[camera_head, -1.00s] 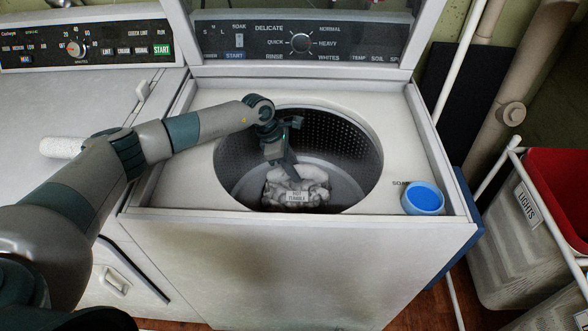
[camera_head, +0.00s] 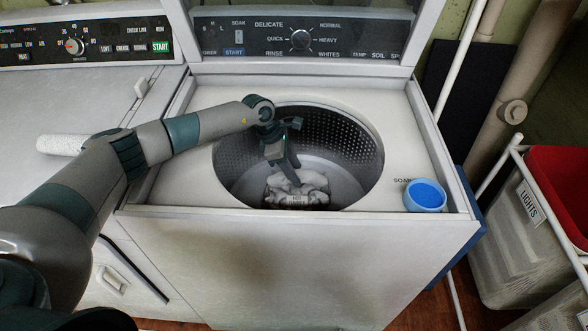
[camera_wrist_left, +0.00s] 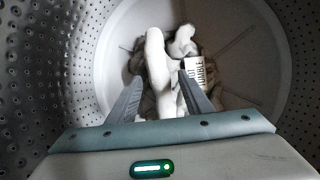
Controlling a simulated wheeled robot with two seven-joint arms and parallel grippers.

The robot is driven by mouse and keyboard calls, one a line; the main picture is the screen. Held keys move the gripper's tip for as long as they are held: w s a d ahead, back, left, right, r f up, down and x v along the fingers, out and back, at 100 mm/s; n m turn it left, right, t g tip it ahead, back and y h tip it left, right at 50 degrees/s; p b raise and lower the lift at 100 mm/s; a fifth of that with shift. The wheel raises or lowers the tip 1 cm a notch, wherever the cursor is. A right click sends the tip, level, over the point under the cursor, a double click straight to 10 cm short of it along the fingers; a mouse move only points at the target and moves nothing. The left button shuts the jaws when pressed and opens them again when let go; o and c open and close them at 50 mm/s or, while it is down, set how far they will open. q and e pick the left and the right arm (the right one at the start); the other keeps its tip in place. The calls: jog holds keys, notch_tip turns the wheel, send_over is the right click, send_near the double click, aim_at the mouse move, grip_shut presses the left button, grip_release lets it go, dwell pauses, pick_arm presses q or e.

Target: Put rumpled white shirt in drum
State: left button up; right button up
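The rumpled white shirt (camera_head: 306,184) lies in a heap on the floor of the washer's drum (camera_head: 345,150), with a printed tag on it. In the left wrist view the shirt (camera_wrist_left: 160,62) lies beyond and between my finger tips, its tag at the right. My left gripper (camera_head: 293,178) reaches down into the drum, right above the shirt. Its two fingers (camera_wrist_left: 160,80) stand apart in the left wrist view. I cannot tell whether they touch the cloth. My right gripper is not in view.
The drum's round rim surrounds my left wrist. A blue soap cup (camera_head: 425,195) sits at the washer top's right front corner. A second machine (camera_head: 70,105) stands at the left. A hamper labelled LIGHTS (camera_head: 530,220) with a red liner stands at the right.

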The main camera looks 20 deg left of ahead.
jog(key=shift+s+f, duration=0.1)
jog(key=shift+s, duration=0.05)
pick_arm(q)
jog(key=shift+r+p, duration=0.3)
jog(key=shift+r, duration=0.05)
jog(key=shift+r+p, duration=0.45)
jog(key=shift+p, duration=0.05)
jog(key=b+v, duration=0.3)
jog(key=v, duration=0.8)
jog(key=shift+a+r, duration=0.2)
jog(key=shift+r, duration=0.1)
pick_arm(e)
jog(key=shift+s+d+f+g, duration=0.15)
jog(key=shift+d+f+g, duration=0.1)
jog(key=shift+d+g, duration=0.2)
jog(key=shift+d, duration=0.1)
